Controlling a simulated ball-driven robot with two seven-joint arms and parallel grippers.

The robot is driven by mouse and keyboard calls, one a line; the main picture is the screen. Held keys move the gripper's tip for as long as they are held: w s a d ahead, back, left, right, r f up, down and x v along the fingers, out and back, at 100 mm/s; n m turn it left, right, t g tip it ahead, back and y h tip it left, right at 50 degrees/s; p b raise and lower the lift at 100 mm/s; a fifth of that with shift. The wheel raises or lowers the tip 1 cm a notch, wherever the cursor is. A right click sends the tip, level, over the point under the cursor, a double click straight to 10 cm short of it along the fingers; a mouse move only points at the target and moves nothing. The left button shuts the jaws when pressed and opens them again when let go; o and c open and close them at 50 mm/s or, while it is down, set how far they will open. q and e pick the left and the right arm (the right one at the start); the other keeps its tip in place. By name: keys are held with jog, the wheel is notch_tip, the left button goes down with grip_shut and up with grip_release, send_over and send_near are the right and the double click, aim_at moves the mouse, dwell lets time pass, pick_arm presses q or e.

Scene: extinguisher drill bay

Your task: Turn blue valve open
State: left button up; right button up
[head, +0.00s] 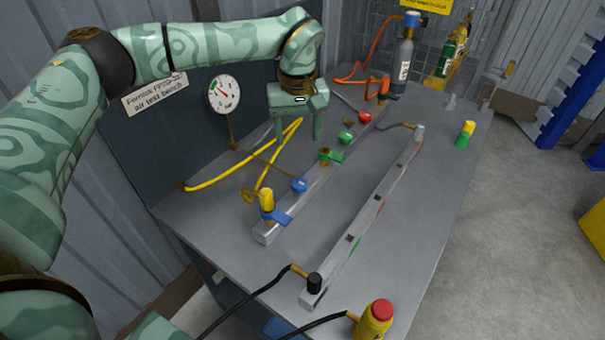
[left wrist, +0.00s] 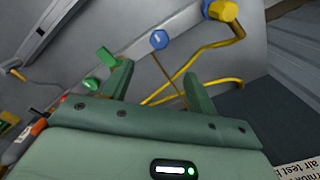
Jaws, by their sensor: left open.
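The blue valve lever (head: 276,216) sits at the near end of the grey manifold bar, at the foot of a yellow hose fitting (head: 267,199). A sliver of the blue lever shows in the left wrist view (left wrist: 205,8), beside the yellow fitting. A round blue tag (head: 299,185) lies near it on the bar and also shows in the left wrist view (left wrist: 158,40). My left gripper (head: 297,133) is open and empty, above the bench behind the bar, well away from the blue lever. Its two fingers point down, apart.
A green valve lever (head: 330,156) is further along the bar, with green (head: 346,137) and red (head: 365,118) tags. Yellow hoses (head: 229,174) loop behind it. A gauge (head: 223,93) hangs on the back panel. A second bar (head: 370,210) lies in front.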

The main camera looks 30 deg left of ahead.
pick_arm(q)
jog(key=b, duration=0.1)
send_near(299, 182)
notch_tip(299, 182, down, 9)
jog(key=b, duration=0.2)
jog(key=shift+r+b, duration=0.1)
jog(key=shift+b, duration=0.25)
pick_arm(e)
jog(key=f, duration=0.2)
jog(key=s+f, duration=0.1)
jog(key=f, duration=0.1)
jog(key=shift+s+d, duration=0.1)
pick_arm(q)
jog(key=c, duration=1)
pick_arm(e)
jog(key=shift+s, duration=0.1)
